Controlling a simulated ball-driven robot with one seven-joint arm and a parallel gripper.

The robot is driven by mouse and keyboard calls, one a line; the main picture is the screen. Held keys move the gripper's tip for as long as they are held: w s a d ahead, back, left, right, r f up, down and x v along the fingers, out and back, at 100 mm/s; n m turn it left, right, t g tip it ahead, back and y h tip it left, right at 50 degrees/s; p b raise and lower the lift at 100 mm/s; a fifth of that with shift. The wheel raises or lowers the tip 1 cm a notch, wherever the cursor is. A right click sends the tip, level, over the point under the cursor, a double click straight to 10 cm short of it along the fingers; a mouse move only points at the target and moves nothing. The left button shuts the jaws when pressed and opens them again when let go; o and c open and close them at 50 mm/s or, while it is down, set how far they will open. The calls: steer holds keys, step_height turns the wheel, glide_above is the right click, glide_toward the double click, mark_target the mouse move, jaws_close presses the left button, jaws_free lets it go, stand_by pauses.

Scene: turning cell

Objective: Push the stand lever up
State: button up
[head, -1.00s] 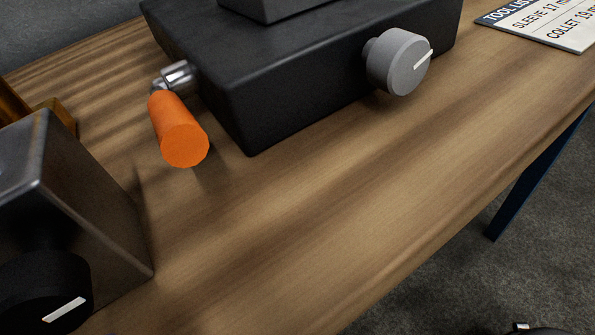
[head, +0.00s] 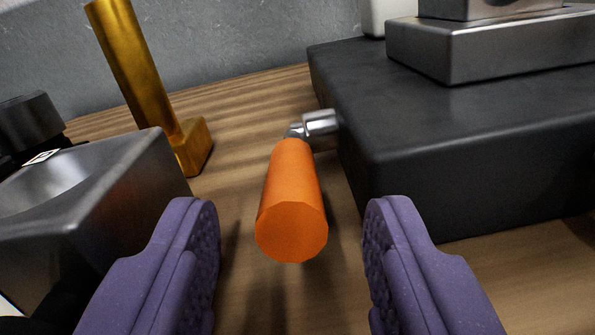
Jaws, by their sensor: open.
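The stand lever has an orange cylindrical grip (head: 290,205) pointing toward me. A short silver joint (head: 318,123) fixes it to the left side of the dark stand base (head: 450,160). My gripper (head: 292,240) is open, with one purple finger on each side of the orange grip. Gaps show between the grip and both fingers, so I see no contact. The grip's round end faces the camera and nothing hides it.
A grey metal box (head: 110,190) stands close by the left finger. A brass post on a block (head: 140,70) is behind it. A dark knob (head: 28,120) is at the far left. The wooden table (head: 255,105) is clear behind the lever.

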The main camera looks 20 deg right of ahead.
steer(key=shift+w+d, duration=0.1)
steer(key=shift+w, duration=0.2)
steer(key=shift+c, duration=0.3)
jaws_close()
steer(key=shift+r, duration=0.15)
